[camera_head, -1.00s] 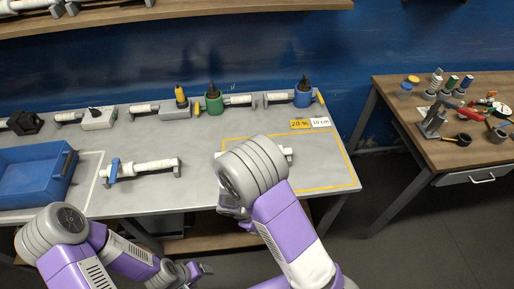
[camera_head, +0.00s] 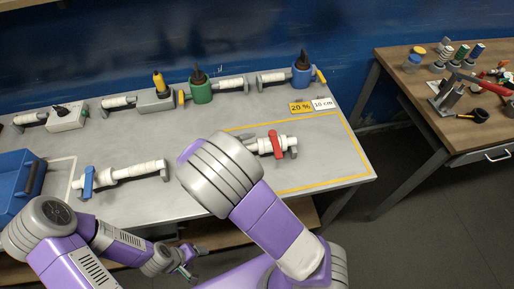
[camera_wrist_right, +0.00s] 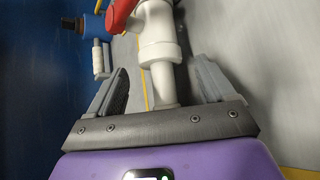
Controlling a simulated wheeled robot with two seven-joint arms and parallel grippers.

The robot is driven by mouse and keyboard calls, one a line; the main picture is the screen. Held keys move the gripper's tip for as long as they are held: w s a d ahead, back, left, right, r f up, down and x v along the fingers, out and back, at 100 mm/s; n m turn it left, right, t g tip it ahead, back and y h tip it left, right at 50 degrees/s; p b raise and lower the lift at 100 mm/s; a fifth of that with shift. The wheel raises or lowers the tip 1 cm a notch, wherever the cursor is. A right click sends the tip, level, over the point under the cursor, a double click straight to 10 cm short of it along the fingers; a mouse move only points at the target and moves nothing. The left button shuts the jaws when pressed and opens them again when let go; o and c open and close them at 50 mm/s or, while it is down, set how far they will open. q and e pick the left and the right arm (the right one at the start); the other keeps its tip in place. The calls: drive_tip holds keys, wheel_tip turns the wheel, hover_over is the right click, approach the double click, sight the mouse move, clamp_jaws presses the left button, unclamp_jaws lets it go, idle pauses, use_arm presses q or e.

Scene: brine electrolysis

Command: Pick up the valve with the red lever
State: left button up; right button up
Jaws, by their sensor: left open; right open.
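The valve with the red lever lies inside the yellow outline on the grey table. Its red lever (camera_head: 275,145) and white body show in the head view, and its left part is hidden behind my right wrist. In the right wrist view the red lever (camera_wrist_right: 120,14) is at the top and the white pipe body (camera_wrist_right: 156,45) runs between the open fingers of my right gripper (camera_wrist_right: 160,85). I cannot tell whether they touch it. My left gripper (camera_head: 186,264) is open and empty, low in front of the table. A similar valve with a blue lever (camera_head: 88,182) lies further left.
A blue bin (camera_head: 18,185) stands at the left. Pumps, including a green one (camera_head: 200,88) and a blue one (camera_head: 302,72), line the back of the table. Yellow and white labels (camera_head: 311,105) lie nearby. A wooden table (camera_head: 408,82) with tools stands at the right.

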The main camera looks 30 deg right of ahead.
sight(256, 147)
drive_tip(key=x, duration=0.3)
drive_tip(key=shift+w+d+f+b, duration=0.15)
drive_tip(key=shift+f+b, duration=0.1)
drive_tip(key=shift+b, duration=0.15)
drive_tip(key=shift+r, duration=0.1)
drive_tip(key=c, duration=1.4)
